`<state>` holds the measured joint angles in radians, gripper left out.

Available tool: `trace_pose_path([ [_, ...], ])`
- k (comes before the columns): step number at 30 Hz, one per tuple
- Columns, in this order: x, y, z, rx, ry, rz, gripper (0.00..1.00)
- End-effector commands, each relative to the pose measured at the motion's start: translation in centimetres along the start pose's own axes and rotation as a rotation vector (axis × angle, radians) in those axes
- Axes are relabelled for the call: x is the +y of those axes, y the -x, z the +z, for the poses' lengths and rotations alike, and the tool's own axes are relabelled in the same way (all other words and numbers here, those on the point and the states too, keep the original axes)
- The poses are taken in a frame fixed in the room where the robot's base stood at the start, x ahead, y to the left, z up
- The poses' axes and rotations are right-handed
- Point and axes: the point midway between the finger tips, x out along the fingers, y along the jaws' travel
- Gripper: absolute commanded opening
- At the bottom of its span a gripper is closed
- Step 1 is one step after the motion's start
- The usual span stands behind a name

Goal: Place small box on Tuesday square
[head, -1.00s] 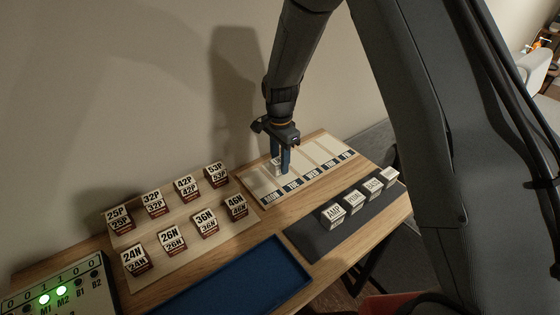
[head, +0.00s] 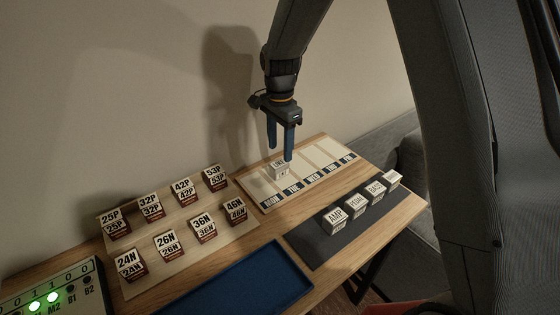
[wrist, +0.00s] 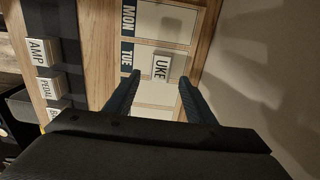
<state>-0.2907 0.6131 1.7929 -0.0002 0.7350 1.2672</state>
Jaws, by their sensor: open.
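A small white box (head: 279,170) stands on the pale day board (head: 257,190). In the wrist view the box (wrist: 161,67) reads UKE and lies in the square beside the TUE label (wrist: 127,51), apart from the MON square. My gripper (head: 281,153) is open and empty above the box in the head view. In the wrist view its two blue fingers (wrist: 158,78) are spread wide, with the box between and beyond their tips, not touching it.
Boxes marked AMP (head: 336,221), PEDAL (head: 356,206), BASS and one more stand on a dark mat (head: 309,243). Several numbered blocks stand on a wooden rack at left. An empty blue tray (head: 250,283) lies in front.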

Motion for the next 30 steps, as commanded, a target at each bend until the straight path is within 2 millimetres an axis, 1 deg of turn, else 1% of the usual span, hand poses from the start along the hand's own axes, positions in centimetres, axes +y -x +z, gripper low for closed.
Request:
trace_pose_path([
  [1, -0.1, 0.9, -0.1, 0.001, 0.0, -0.004, 0.5],
  [3, -0.1, 2.1, 0.0, 0.001, 0.0, -0.004, 0.5],
  [6, -0.1, 3.4, 0.0, 0.001, 0.0, -0.002, 0.5],
  [10, 0.0, 4.4, 0.0, 0.0, 0.0, 0.0, 0.5],
  [14, 0.0, 4.8, 0.0, 0.0, 0.0, 0.0, 0.5],
  [17, 0.8, 4.9, -0.3, 0.0, 0.022, -0.001, 0.5],
  [20, 3.4, 5.0, -1.1, 0.003, 0.107, -0.008, 0.5],
  [23, 8.0, 5.2, -2.2, 0.011, 0.26, -0.019, 0.5],
  [24, 10.2, 5.2, -2.5, 0.015, 0.334, -0.024, 0.5],
  [25, 11.9, 5.1, -2.7, 0.019, 0.39, -0.027, 0.5],
  [26, 13.6, 5.0, -2.8, 0.024, 0.448, -0.03, 0.5],
  [27, 15.8, 4.9, -2.8, 0.031, 0.523, -0.035, 0.5],
  [29, 18.9, 4.7, -2.7, 0.04, 0.628, -0.038, 0.5],
  [30, 20.8, 4.5, -2.6, 0.047, 0.694, -0.04, 0.5],
])
